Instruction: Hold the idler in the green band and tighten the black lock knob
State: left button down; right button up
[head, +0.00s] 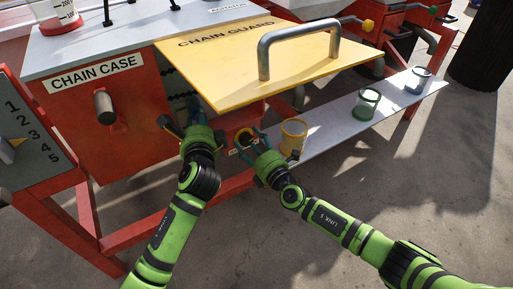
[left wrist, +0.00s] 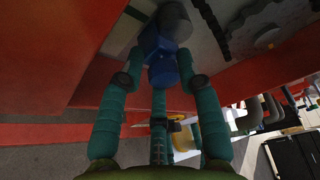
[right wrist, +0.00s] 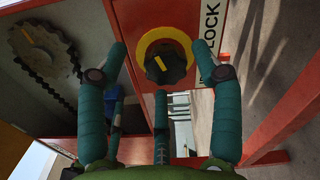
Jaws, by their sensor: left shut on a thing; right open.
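My left gripper (head: 190,122) reaches into the chain case opening under the yellow guard. In the left wrist view its fingers close around a blue block (left wrist: 158,48) with a grey round end, seemingly the idler's handle. The blue part shows in the right wrist view (right wrist: 116,98), partly behind a finger. The black lock knob (right wrist: 166,66) has an orange mark and sits in a yellow ring on the red panel, beside a LOCK label (right wrist: 210,22). My right gripper (right wrist: 160,60) is open, its fingers on either side of the knob; contact is unclear. I cannot make out the green band.
A sprocket (right wrist: 40,48) and chain lie inside the case. A grey shelf (head: 335,125) at right holds a yellow cup (head: 293,137), a green cup (head: 366,104) and a grey-blue cup (head: 418,80).

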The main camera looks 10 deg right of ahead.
jog(key=v, duration=1.2)
jog(key=shift+w+r, duration=0.1)
jog(key=w+a+n, duration=0.1)
jog(key=w+n, duration=0.2)
jog(key=w+a+n, duration=0.2)
jog(key=w+n, duration=0.1)
jog(key=w, duration=0.1)
jog(key=w+a+n, duration=0.1)
jog(key=w+n, duration=0.3)
jog(key=shift+w+a, duration=0.1)
jog(key=shift+a, duration=0.3)
jog(key=c, duration=1.1)
